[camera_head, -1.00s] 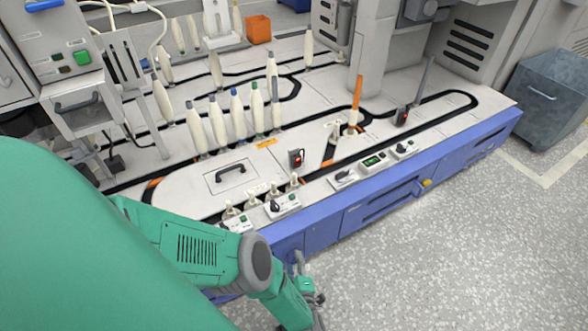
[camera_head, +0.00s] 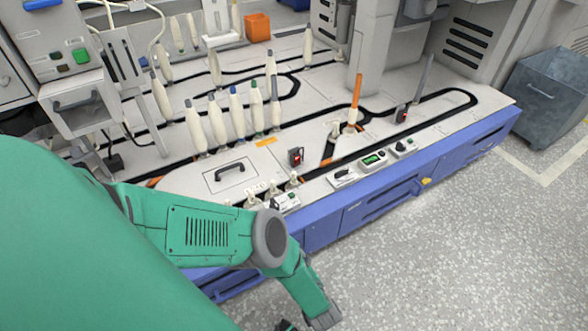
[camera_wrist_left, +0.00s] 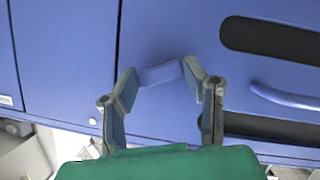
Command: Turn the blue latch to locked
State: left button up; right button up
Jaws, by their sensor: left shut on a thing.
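The blue latch (camera_wrist_left: 160,73) is a short, lighter blue bar on the blue cabinet front in the left wrist view. My left gripper (camera_wrist_left: 161,77) has one finger at each end of the bar and is shut on it. The bar lies nearly level, tilted slightly up to the right. No lock marking can be read. In the head view my green left arm reaches down past the blue front to the bottom edge; the fingers are mostly cut off and the latch cannot be made out. My right gripper is in neither view.
The blue cabinet front (camera_wrist_left: 60,60) has dark slots and a curved blue handle (camera_wrist_left: 285,98) right of the gripper. A yellow knob (camera_head: 425,182) is farther along the front. Bobbins and small control boxes (camera_head: 373,159) stand on the white top. The grey floor (camera_head: 460,260) is clear.

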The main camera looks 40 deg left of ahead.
pick_arm(q)
jog(key=m+g, duration=0.1)
jog(key=m, duration=0.1)
jog(key=m+g, duration=0.1)
jog(key=shift+d+m+g+y, duration=0.15)
jog(key=shift+m+g+y, duration=0.15)
jog(key=shift+m, duration=0.1)
jog(key=shift+w, duration=0.1)
dwell(0.4)
jog(key=o, duration=1.1)
jog(key=shift+o, duration=0.2)
jog(key=v, duration=1.2)
jog(key=shift+f, duration=0.15)
jog(key=shift+w, duration=0.1)
